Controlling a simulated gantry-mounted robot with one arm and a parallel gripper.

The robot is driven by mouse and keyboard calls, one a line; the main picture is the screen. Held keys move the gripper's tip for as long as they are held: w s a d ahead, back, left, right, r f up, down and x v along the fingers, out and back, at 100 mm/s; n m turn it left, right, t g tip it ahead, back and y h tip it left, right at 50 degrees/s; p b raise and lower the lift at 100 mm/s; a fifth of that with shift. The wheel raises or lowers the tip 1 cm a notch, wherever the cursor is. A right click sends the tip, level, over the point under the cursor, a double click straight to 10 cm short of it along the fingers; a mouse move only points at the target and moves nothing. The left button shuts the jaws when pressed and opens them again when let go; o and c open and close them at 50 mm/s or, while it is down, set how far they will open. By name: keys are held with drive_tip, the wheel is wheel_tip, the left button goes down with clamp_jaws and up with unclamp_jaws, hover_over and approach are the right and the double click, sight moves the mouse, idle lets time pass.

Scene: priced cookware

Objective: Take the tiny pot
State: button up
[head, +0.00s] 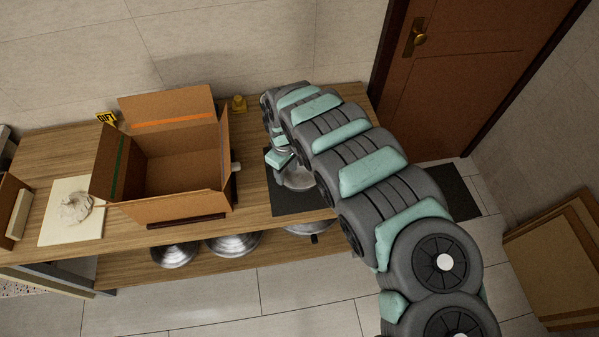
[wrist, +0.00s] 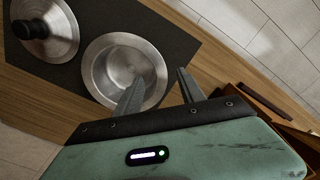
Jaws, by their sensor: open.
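The tiny pot (wrist: 112,66) is a round, shiny metal pot without a lid, seen from above in the wrist view. It stands on a dark mat (wrist: 178,38). In the head view the pot (head: 298,179) is partly hidden by my arm. My gripper (wrist: 160,78) is open and empty. In the wrist view one finger overlaps the pot's opening and the other is just outside its right rim. I cannot tell whether either finger touches the pot. A round metal lid (wrist: 62,42) with a black knob is left of the pot.
An open cardboard box (head: 180,206) stands on the wooden table (head: 255,205), left of the mat. A pale bag-like thing (head: 75,207) lies on a white board farther left. Metal lids (head: 234,243) show on the lower shelf.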

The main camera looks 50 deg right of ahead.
sight(287, 181)
drive_tip(key=shift+w+f+b, duration=0.1)
drive_tip(key=shift+f+b, duration=0.2)
drive_tip(key=shift+f, duration=2.45)
drive_tip(key=shift+d, duration=0.1)
clamp_jaws()
